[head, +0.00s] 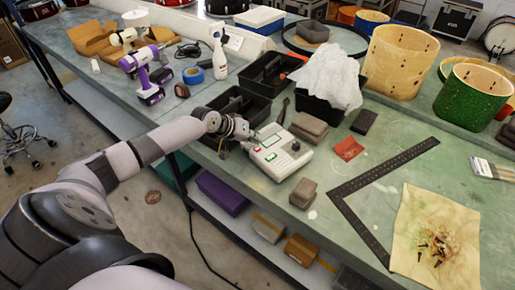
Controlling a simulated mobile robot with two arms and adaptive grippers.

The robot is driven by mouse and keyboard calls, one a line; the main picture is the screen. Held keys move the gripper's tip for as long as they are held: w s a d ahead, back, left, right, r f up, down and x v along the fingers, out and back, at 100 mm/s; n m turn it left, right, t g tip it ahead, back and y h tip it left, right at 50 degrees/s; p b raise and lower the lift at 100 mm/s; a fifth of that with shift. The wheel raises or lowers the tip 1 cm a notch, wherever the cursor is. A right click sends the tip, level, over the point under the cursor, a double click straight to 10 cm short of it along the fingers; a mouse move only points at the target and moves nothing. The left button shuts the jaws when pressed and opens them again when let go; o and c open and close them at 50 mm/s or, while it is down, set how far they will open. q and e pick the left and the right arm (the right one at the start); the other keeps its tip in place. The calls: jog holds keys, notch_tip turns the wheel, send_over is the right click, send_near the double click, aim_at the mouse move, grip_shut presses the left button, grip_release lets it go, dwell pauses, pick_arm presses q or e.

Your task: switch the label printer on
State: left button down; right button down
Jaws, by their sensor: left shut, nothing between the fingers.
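The label printer (284,163) is a light box with a dark strip, a green patch and a red patch on its top. It sits near the front edge of the bench, in the middle of the head view. My left gripper (249,137) is at the printer's left end, shut and holding nothing. Its fingertips are small and partly hidden, so I cannot tell whether they touch the printer. My right gripper is not in view.
Dark trays (240,104) stand behind my left gripper. A bin with a white cloth (328,78) stands behind the printer. Grey blocks (303,193) and a red sandpaper piece (348,148) lie near it. A black L-shaped square (372,180) lies to the right.

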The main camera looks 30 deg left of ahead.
aim_at(255, 147)
pick_arm(q)
jog(key=shift+f, duration=0.1)
dwell(0.3)
jog(key=shift+f, duration=0.35)
jog(key=shift+f+b, duration=0.45)
dwell(0.5)
jog(key=shift+r, duration=0.15)
jog(key=shift+r+p, duration=0.75)
jog(key=shift+p, duration=0.15)
jog(key=shift+r, duration=0.1)
notch_tip(255, 147, up, 6)
jog(key=p, duration=0.5)
jog(key=shift+p, duration=0.3)
